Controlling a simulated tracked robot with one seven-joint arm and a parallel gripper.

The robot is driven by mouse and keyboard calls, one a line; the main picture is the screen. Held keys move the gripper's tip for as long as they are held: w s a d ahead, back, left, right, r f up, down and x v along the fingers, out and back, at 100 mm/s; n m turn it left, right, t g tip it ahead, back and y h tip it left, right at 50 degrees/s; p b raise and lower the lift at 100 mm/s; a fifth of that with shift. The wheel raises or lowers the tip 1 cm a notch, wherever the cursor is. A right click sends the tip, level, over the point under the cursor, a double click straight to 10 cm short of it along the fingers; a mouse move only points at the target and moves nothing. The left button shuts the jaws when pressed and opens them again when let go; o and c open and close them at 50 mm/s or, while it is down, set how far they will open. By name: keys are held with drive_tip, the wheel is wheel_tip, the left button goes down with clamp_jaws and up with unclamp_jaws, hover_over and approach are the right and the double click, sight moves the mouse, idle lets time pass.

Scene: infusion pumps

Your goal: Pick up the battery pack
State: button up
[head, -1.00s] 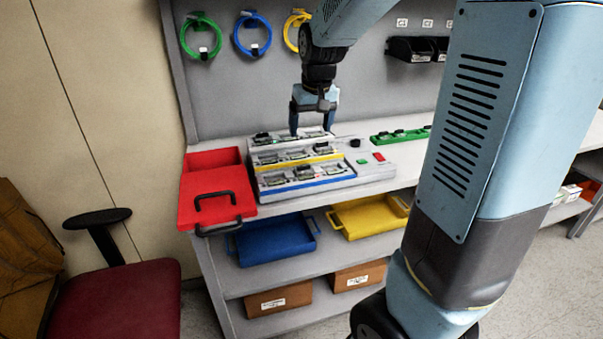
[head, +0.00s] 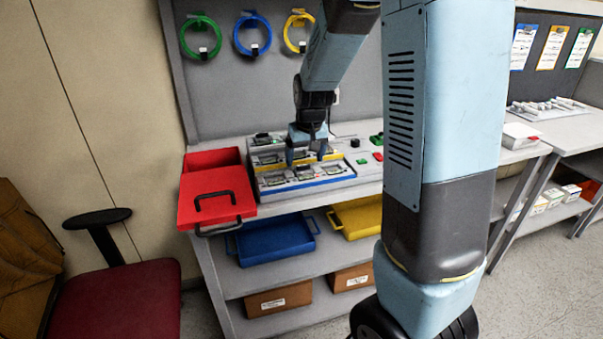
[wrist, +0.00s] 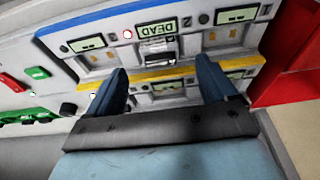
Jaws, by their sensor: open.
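The grey pump rack (head: 368,171) stands on the bench, with blue and yellow stripes and rows of small screens and bays. My gripper (head: 306,160) is over the rack's middle, fingers pointing down. In the wrist view, my gripper (wrist: 162,68) is open, with the dark block between and slightly beyond its fingertips. I cannot tell whether the fingers touch the rack.
A red tray (head: 188,215) with a black handle is left of the rack. Blue (head: 275,243) and yellow (head: 362,220) trays are on the shelf below. Coiled green, blue and yellow cables hang on the back panel. A red chair (head: 115,310) stands at left.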

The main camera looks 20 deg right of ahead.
sight(304, 165)
drive_tip(key=shift+x, duration=1.55)
drive_tip(key=shift+s, duration=0.1)
drive_tip(key=shift+c, duration=0.4)
drive_tip(key=c, duration=1.1)
drive_tip(key=shift+r, duration=0.5)
wheel_tip(304, 165, up, 3)
drive_tip(key=shift+f, duration=0.2)
drive_tip(key=s+r, duration=0.3)
drive_tip(key=s, duration=0.1)
drive_tip(key=s+a+r, duration=0.1)
drive_tip(key=s+r, duration=0.2)
drive_tip(key=s, duration=0.2)
drive_tip(key=s+a+r, duration=0.1)
drive_tip(key=s+r, duration=0.2)
drive_tip(key=s, duration=0.2)
drive_tip(key=shift+r, duration=0.25)
